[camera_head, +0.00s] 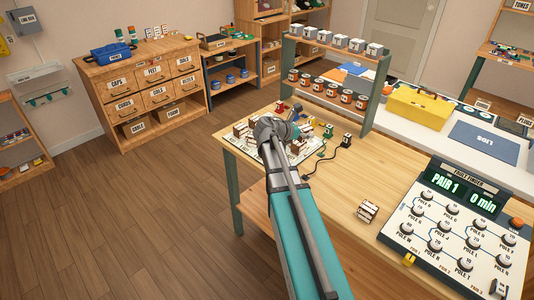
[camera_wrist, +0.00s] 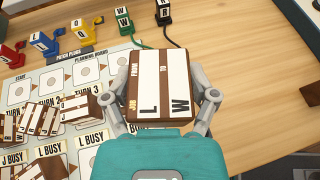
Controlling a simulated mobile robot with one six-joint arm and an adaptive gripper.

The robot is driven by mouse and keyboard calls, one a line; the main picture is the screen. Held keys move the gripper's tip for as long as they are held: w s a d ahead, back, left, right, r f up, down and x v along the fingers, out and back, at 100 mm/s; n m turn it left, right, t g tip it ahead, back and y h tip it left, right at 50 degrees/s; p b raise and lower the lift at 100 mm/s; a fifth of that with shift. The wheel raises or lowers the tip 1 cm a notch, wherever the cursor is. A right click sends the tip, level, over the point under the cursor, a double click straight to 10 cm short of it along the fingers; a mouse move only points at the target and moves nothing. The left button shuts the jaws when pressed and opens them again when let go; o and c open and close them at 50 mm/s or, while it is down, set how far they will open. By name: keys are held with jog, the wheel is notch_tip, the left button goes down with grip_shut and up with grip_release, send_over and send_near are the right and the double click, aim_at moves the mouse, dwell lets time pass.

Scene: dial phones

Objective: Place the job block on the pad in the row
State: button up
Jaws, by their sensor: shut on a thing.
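The job block (camera_wrist: 160,90) is brown and white, with "JOB", "FROM", "TO", "L" and "W" on its top. My gripper (camera_wrist: 162,98) is shut on its sides in the wrist view. The planning board (camera_wrist: 83,85) lies below and to the left, with square pads (camera_wrist: 63,75) in rows marked START, TURN 2 and TURN 3. Several other brown-white blocks (camera_wrist: 40,120) lie on its left part. In the head view my gripper (camera_head: 272,128) is over the board, and my arm hides the held block and part of the board (camera_head: 302,152).
Bare tabletop (camera_wrist: 245,80) lies right of the board.

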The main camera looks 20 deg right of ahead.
jog(key=w+a+n+t, duration=0.1)
jog(key=a, duration=0.9)
jog(key=w+a+r+n+t+p, duration=0.1)
jog(key=w+a+t, duration=0.1)
jog(key=a, duration=0.8)
jog(key=shift+w+a+n+y, duration=0.3)
jog(key=shift+a+n+y, duration=0.1)
jog(key=shift+d, duration=0.1)
jog(key=w+d+f+b, duration=0.2)
jog(key=d, duration=0.1)
jog(key=w+d+f+b, duration=0.2)
jog(key=d+f+b, duration=0.1)
jog(key=w+d+f+b, duration=0.3)
jog(key=d, duration=0.1)
jog(key=shift+w+f, duration=0.1)
jog(key=shift+f, duration=0.05)
jog(key=shift+w+d+f+b, duration=0.2)
jog(key=shift+d+f+b, duration=0.15)
jog(key=shift+b, duration=0.1)
jog(key=shift+f, duration=0.1)
